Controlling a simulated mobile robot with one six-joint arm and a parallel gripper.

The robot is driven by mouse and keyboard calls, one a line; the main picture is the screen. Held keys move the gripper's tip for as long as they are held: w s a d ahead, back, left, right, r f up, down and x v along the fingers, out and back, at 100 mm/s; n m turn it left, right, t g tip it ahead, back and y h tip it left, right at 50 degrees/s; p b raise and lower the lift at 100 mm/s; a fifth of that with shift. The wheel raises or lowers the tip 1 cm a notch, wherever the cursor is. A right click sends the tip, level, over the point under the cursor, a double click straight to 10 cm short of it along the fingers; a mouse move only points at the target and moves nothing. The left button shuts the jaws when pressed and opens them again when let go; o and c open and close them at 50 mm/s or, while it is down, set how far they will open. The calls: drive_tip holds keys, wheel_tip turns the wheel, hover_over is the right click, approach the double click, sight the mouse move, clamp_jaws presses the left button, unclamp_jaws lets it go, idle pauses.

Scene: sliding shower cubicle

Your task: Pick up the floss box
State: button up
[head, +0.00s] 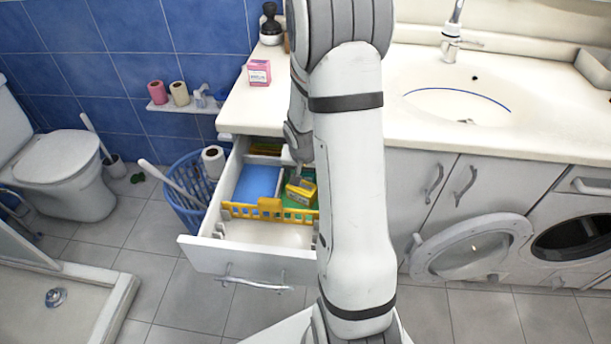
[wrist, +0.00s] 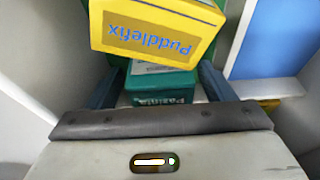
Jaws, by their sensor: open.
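A yellow box (wrist: 155,32) with the blue word "Puddlefix", upside down in the wrist view, lies in the open drawer; it also shows in the head view (head: 300,190). A green box (wrist: 165,82) with a partly hidden label sits just below it in the wrist view, between my fingers. I cannot tell from the labels which one is the floss box. My gripper (wrist: 157,85) is open, pointing down into the drawer, with one dark finger on each side of the green box. Contact cannot be made out. My arm hides part of the drawer in the head view.
The drawer (head: 232,260) is pulled out, with a yellow divider (head: 255,211) and a blue item (head: 258,183) beside the boxes. A pink box (head: 259,72) stands on the counter above. A blue basket (head: 187,200) is left of the drawer. The washer door (head: 470,248) hangs open.

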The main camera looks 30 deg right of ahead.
drive_tip(key=shift+c, duration=0.6)
drive_tip(key=c, duration=0.9)
drive_tip(key=shift+c, duration=0.2)
drive_tip(key=shift+r, duration=0.1)
